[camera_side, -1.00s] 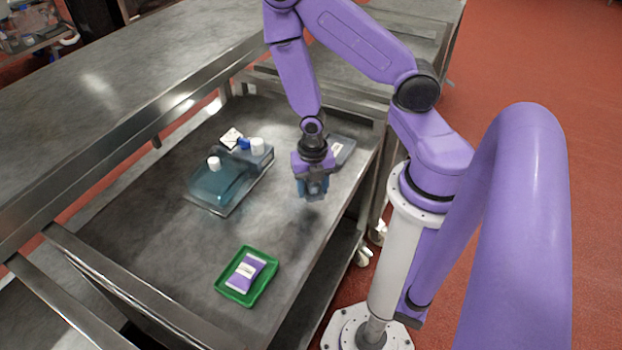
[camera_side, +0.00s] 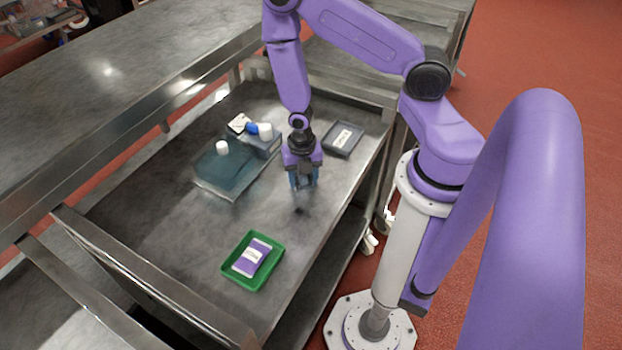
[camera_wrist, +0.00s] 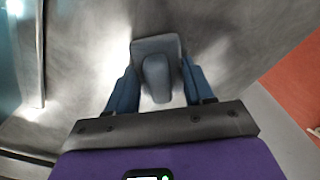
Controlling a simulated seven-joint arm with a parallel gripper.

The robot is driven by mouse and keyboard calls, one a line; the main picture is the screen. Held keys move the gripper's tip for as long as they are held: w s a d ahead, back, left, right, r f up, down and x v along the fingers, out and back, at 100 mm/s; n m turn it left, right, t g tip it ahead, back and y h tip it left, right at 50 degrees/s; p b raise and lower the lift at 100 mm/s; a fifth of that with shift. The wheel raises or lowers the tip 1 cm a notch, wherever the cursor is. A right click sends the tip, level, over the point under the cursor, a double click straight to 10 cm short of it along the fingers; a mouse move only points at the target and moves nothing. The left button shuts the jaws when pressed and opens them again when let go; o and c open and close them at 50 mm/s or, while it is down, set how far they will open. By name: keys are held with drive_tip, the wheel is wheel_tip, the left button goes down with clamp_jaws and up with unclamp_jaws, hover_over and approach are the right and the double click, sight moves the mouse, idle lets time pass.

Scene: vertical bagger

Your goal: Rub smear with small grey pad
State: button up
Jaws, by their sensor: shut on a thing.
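My gripper (camera_side: 302,184) is over the right middle of the metal table and points down. In the wrist view, its blue fingers (camera_wrist: 158,68) are shut on the upright grip of the small grey pad (camera_wrist: 155,46), one finger on each side. In the side view the pad is mostly hidden between the fingers. A dark patch (camera_side: 301,211) lies on the table just below the gripper. I cannot tell whether it is the smear or a shadow. The gripper appears to be a little above the surface. No smear stands out clearly in the wrist view.
A green tray (camera_side: 228,276) holding a purple and white packet (camera_side: 251,257) stands at the front. A teal translucent box (camera_side: 222,172) with white caps is left of the gripper. A dark tray (camera_side: 343,139) with a white label lies behind right. The table between is clear.

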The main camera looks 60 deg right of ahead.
sight(287, 192)
drive_tip(key=shift+w+r, duration=0.1)
drive_tip(key=shift+w, duration=0.5)
drive_tip(key=shift+w+a+r, duration=0.1)
drive_tip(key=shift+w+r, duration=0.15)
drive_tip(key=shift+w, duration=0.35)
drive_tip(key=shift+s+a+f, duration=0.15)
drive_tip(key=shift+s+a, duration=0.2)
drive_tip(key=shift+a, duration=0.15)
drive_tip(key=shift+s+a+f, duration=0.15)
drive_tip(key=shift+s+a, duration=0.15)
drive_tip(key=shift+a, duration=0.15)
drive_tip(key=shift+s, duration=3.05)
drive_tip(key=shift+a+r, duration=0.2)
drive_tip(key=shift+a, duration=0.5)
drive_tip(key=shift+w+a, duration=0.4)
drive_tip(key=shift+a, duration=0.05)
drive_tip(key=shift+w, duration=1.15)
drive_tip(key=shift+w+f, duration=0.2)
drive_tip(key=shift+w, duration=0.15)
drive_tip(key=shift+w+r, duration=0.2)
drive_tip(key=shift+w, duration=1.35)
drive_tip(key=shift+w+f, duration=0.1)
drive_tip(key=shift+w, duration=0.2)
wheel_tip(287, 192, up, 8)
drive_tip(key=shift+f, duration=0.2)
drive_tip(key=shift+s+d, duration=0.1)
